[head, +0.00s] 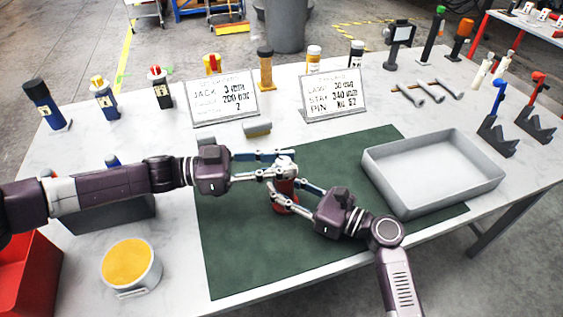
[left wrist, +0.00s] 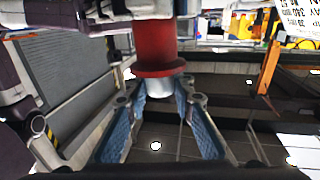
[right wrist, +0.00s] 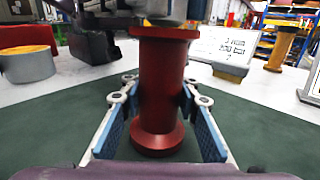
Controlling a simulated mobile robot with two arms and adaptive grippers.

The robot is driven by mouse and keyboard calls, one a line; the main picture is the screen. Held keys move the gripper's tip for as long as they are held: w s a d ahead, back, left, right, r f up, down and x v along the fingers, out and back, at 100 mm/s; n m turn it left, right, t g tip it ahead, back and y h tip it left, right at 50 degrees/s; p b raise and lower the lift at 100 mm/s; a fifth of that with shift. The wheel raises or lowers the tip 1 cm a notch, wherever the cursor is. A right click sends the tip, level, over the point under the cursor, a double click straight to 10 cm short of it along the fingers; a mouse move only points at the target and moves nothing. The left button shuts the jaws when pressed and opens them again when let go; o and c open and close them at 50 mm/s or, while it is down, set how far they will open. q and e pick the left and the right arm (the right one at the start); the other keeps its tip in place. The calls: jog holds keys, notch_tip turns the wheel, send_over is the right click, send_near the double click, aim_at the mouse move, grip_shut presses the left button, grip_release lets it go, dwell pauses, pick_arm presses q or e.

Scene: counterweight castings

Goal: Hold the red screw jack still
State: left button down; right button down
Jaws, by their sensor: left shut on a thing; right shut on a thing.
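The red screw jack (head: 287,187) stands upright on the dark green mat (head: 240,254). My right gripper (head: 284,195) is shut on its red body; in the right wrist view the blue-padded fingers press both sides of the jack (right wrist: 160,90). My left gripper (head: 282,164) is higher, shut around the silvery top part of the jack. In the left wrist view the red body (left wrist: 155,45) lies beyond a pale metal part (left wrist: 159,87) between the blue fingers. The fingers partly hide the jack's top in the head view.
A grey tray (head: 440,202) stands to the right on the mat. A container with a yellow top (head: 129,264) is at front left. Two sign cards (head: 335,97) and several jacks and bottles line the back. The front of the mat is clear.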

aim_at(279, 158)
pick_arm(q)
jog(key=shift+w+a+f, duration=0.15)
jog(key=shift+w+a, duration=0.3)
jog(key=shift+w, duration=0.05)
pick_arm(e)
jog(key=shift+d+f, duration=0.2)
jog(key=shift+d, duration=0.05)
pick_arm(q)
jog(key=c, duration=1.8)
grip_release()
jog(key=shift+o, duration=0.9)
jog(key=shift+s+d, duration=0.15)
jog(key=shift+d, duration=0.05)
notch_tip(279, 158, up, 10)
pick_arm(e)
jog(key=shift+a, duration=0.1)
jog(key=c, duration=1.4)
grip_release()
jog(key=shift+r, duration=0.1)
